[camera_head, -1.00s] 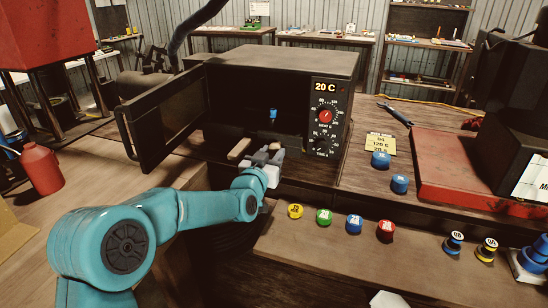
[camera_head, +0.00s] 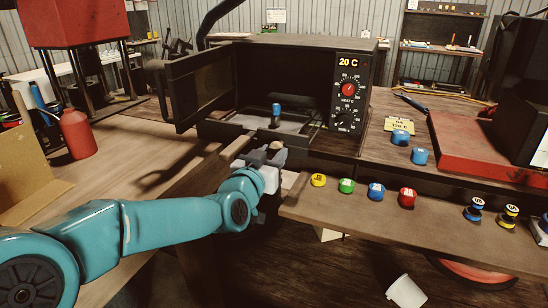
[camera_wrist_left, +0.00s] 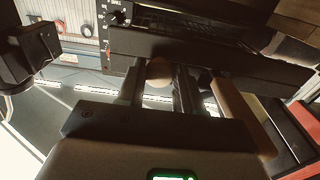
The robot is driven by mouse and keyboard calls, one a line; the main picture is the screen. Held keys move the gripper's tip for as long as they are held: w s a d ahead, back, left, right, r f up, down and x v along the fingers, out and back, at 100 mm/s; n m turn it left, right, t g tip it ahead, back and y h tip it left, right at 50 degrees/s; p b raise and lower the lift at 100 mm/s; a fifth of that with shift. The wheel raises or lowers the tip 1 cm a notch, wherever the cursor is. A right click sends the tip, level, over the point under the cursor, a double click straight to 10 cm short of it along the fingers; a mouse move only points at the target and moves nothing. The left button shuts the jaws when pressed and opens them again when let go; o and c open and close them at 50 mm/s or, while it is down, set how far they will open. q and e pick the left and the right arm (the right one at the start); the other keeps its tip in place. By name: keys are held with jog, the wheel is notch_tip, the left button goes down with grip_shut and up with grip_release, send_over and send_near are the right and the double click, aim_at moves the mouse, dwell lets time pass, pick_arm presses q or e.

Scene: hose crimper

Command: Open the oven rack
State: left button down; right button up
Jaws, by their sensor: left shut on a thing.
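The dark oven (camera_head: 300,75) stands at the centre back, with its door (camera_head: 200,85) swung open to the left. Its rack (camera_head: 250,122) sticks out through the opening, with a small blue-topped piece (camera_head: 276,112) standing on it. A light wooden rack handle (camera_head: 236,148) shows on both sides of my left gripper (camera_head: 262,155). The gripper is shut on this handle, in front of the oven. In the left wrist view, my fingers (camera_wrist_left: 183,90) are close to pale brown handle parts, but the exact contact is hard to make out. My right gripper is not in view.
Several coloured caps (camera_head: 376,192) line the wooden shelf to the right of my gripper. Two blue caps (camera_head: 400,137) and a red base (camera_head: 480,145) lie behind. A red bottle (camera_head: 77,133) stands at left. A white cup (camera_head: 405,291) is low at front. The left tabletop is largely clear.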

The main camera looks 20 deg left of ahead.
pick_arm(q)
jog(key=shift+s, duration=0.2)
jog(key=shift+w, duration=0.1)
jog(key=c, duration=0.8)
grip_release()
jog(key=shift+o, duration=0.2)
jog(key=s, duration=1.6)
jog(key=shift+s+a, duration=0.15)
jog(key=shift+a, duration=0.15)
